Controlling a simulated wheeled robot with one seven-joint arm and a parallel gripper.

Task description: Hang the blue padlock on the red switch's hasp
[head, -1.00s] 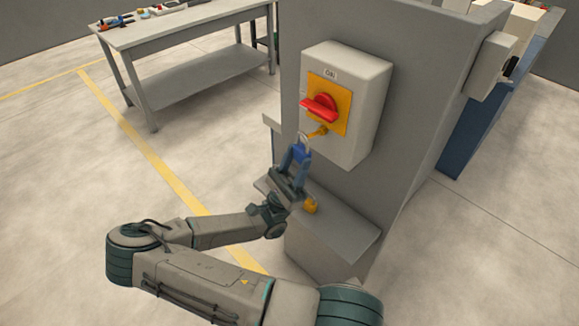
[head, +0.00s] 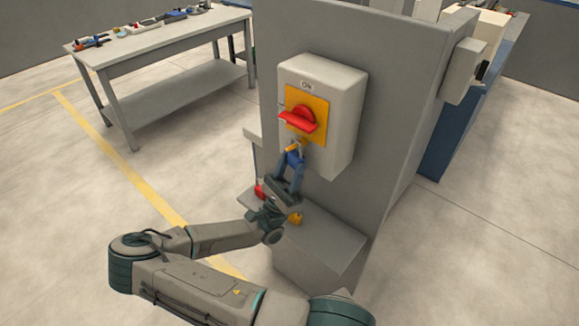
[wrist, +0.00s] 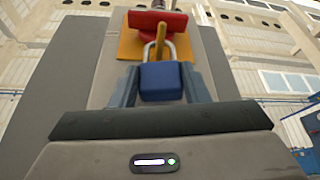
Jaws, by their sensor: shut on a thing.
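The red switch (head: 298,121) sits on a yellow plate on a pale grey box, under an "ON" label. Its yellow hasp (head: 297,147) sticks out below the red handle and also shows in the wrist view (wrist: 160,42). My gripper (head: 291,168) is shut on the blue padlock (wrist: 161,80), holding its body between the fingers with the shackle up. In the wrist view the shackle overlaps the hasp, whose yellow tab shows between the shackle's sides. I cannot tell whether the shackle passes through the hasp. In the head view the padlock (head: 294,159) is just below the hasp.
A yellow object (head: 295,218) and a red object (head: 260,191) lie on the ledge (head: 325,245) below the box, close to my gripper. A workbench (head: 160,38) with several tools stands at the back left. The floor between is clear.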

